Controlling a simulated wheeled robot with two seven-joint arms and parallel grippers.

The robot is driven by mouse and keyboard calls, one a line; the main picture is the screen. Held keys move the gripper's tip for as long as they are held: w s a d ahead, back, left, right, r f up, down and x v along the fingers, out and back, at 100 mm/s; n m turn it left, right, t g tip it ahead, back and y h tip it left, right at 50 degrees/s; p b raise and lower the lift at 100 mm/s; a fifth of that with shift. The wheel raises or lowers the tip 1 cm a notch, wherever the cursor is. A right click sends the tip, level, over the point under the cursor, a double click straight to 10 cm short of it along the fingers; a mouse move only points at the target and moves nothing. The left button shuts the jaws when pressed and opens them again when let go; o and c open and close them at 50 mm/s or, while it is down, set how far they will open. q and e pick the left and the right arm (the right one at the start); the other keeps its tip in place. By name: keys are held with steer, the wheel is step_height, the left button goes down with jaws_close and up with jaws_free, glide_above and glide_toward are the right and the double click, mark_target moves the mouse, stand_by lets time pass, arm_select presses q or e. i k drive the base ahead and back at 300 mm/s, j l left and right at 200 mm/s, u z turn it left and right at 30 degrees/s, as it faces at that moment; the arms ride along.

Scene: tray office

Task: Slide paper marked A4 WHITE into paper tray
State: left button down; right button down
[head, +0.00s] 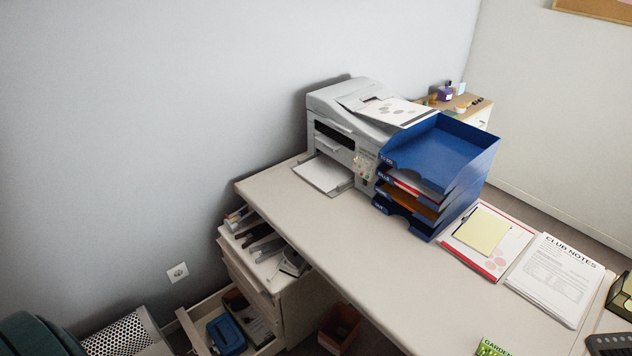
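No label reading A4 WHITE is legible in the head view. A white printer (336,135) stands at the back of the desk, with a white sheet (325,173) lying on its extended front tray. A stack of blue letter trays (440,152) stands right of the printer; the top tray looks empty, and lower ones hold red-and-white and orange papers. The labels on the trays' front edges are too small to read surely. Neither of my grippers shows in this view.
A clipboard with a yellow pad (481,231) and a CLUB NOTES paper stack (555,279) lie at the desk's right. The desk's middle (350,235) is clear. Below its left edge, an open drawer (197,334) holds a blue object (227,335). A paper (393,108) rests atop the printer.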

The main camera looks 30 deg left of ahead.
mark_target(325, 172)
steer(key=i+j, duration=0.3)
steer(key=i, duration=0.2)
steer(key=i+j, duration=0.3)
steer(key=i, duration=0.25)
